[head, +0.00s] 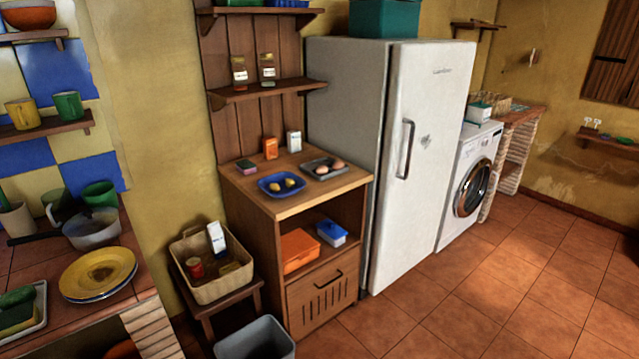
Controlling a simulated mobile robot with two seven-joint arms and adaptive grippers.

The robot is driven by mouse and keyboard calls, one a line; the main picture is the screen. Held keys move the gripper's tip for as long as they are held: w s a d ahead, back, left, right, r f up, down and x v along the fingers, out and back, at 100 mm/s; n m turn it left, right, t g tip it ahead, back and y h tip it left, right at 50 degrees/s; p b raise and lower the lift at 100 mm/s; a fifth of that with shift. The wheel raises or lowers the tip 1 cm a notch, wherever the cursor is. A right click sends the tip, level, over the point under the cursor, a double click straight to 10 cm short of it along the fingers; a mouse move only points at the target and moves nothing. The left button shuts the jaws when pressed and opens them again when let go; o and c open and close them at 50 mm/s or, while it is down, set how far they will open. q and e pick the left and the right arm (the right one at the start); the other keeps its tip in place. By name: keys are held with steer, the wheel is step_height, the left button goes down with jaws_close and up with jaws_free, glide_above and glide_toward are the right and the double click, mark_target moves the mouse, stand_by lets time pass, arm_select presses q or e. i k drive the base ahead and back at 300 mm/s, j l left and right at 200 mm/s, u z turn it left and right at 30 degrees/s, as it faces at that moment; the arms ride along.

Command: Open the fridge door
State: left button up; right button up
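The fridge (345,85) is a tall white unit standing against the wall, right of a wooden cabinet. Its door (428,190) faces right and toward me. A grey vertical handle (405,149) sits on the left part of the door. A dark gap line runs between door and body, and the door looks closed or nearly so; I cannot tell exactly. Neither of my grippers shows in the head view.
A wooden cabinet (328,281) stands left of the fridge, a white washing machine (467,190) right of it. A teal box (384,18) is on top. A grey bin (255,340) and a basket on a stool are at front left. The tiled floor (500,290) before the door is clear.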

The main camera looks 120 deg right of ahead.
mark_target(429, 83)
steer(key=z, duration=4.6)
steer(key=i, duration=0.4)
